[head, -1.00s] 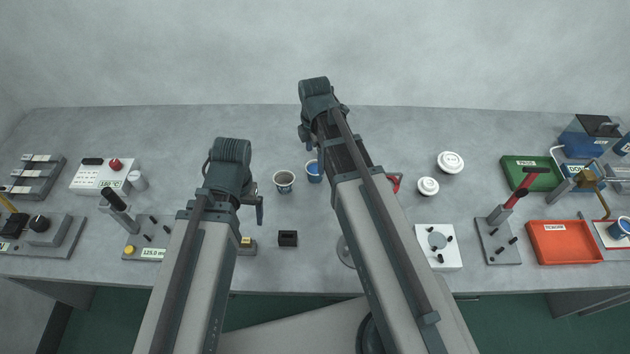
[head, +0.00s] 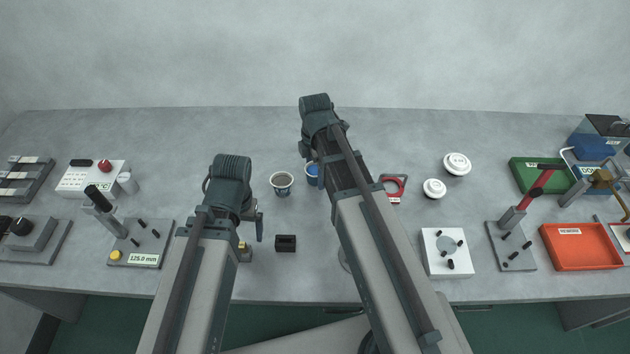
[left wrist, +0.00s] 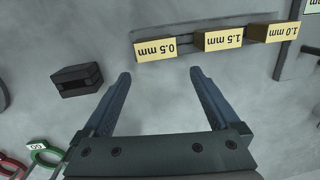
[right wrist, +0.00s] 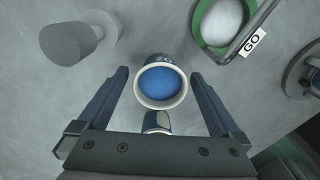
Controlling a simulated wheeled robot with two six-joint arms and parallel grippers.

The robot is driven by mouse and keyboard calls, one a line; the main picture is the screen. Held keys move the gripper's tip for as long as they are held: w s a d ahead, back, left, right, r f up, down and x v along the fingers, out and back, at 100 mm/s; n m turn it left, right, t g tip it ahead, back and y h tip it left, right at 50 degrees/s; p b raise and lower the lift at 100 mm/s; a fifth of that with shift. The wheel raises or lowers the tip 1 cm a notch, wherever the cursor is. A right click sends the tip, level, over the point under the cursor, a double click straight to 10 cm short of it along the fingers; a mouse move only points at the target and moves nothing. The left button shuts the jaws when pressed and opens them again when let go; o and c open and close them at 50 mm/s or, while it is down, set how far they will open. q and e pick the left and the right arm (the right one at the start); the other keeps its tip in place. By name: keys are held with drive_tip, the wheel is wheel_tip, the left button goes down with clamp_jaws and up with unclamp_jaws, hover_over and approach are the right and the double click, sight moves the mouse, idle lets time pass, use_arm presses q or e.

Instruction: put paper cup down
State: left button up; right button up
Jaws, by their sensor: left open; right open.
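A white-and-blue paper cup with a blue inside (head: 313,173) stands on the table, partly hidden by my right arm. In the right wrist view this cup (right wrist: 160,83) sits between the spread fingers of my right gripper (right wrist: 160,73), with a gap on both sides. A second cup with a grey inside (head: 282,183) stands just left of it. Part of a cup (right wrist: 156,122) also shows at the palm edge in the right wrist view. My left gripper (left wrist: 159,74) is open and empty, above the table near a black slotted block (left wrist: 77,80).
A red ring gauge (head: 392,188) and white lids (head: 457,164) lie to the right. A white fixture (head: 446,252), lever press (head: 512,230) and orange tray (head: 580,246) stand further right. A 125.0 mm fixture (head: 140,243) stands left. The table's back strip is clear.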

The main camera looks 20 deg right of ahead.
drive_tip(key=shift+r, duration=0.1)
drive_tip(key=shift+c, duration=0.2)
drive_tip(key=c, duration=1.4)
drive_tip(key=shift+o, duration=0.2)
use_arm(q)
drive_tip(key=shift+r, duration=0.15)
use_arm(e)
drive_tip(key=shift+r, duration=0.1)
